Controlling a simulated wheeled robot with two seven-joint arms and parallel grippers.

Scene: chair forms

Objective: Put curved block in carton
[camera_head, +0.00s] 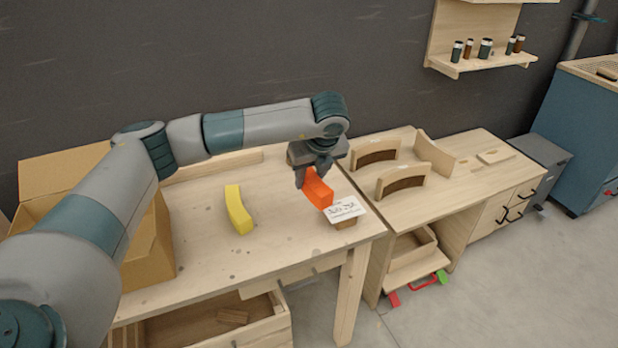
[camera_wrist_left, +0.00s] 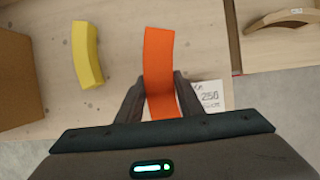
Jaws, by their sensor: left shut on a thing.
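My left gripper (camera_head: 312,178) is shut on an orange curved block (camera_head: 318,190) near the right end of the wooden table. In the left wrist view the orange block (camera_wrist_left: 159,62) stands out between the two fingers (camera_wrist_left: 150,98). A yellow curved block (camera_head: 238,209) lies on the table to the left, apart from the gripper; it also shows in the left wrist view (camera_wrist_left: 87,55). An open cardboard carton (camera_head: 150,252) stands at the table's left end, partly hidden behind my left arm. Its side shows in the left wrist view (camera_wrist_left: 18,80). My right gripper is not in view.
A white card (camera_head: 347,209) on a small wooden block stands at the table's right edge. A second bench (camera_head: 430,205) to the right bears curved wooden forms (camera_head: 403,179). The table between yellow block and carton is clear. An open drawer (camera_head: 215,325) is below.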

